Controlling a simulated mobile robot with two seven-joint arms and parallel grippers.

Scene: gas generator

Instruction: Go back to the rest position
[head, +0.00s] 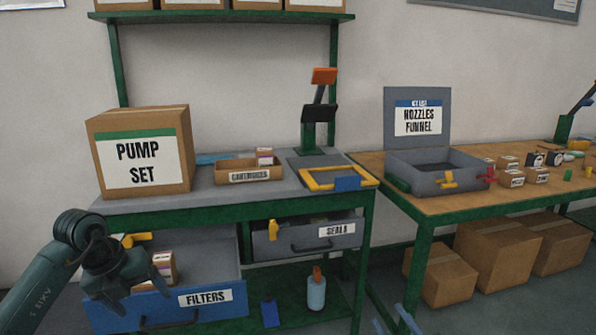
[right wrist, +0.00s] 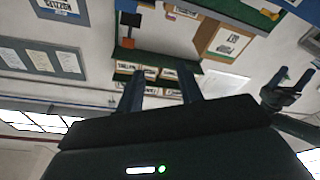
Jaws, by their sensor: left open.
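My left gripper (head: 130,290) hangs in front of the open blue filters drawer (head: 205,312) at the lower left of the head view. It is open and holds nothing that I can see. It also shows at the right of the right wrist view (right wrist: 290,82), with its fingers spread. My right gripper (right wrist: 160,82) has its two fingers apart in the right wrist view, with nothing between them. In the head view, only what look like its blue fingertips (head: 393,322) show at the bottom edge.
A green workbench (head: 240,206) bears the pump set box (head: 140,150), cartridge tray (head: 249,176) and yellow-blue frame (head: 328,180). The seals drawer (head: 306,238) is below. A wooden table (head: 410,212) at right bears an open grey kit case (head: 432,178). Cartons (head: 440,278) stand underneath.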

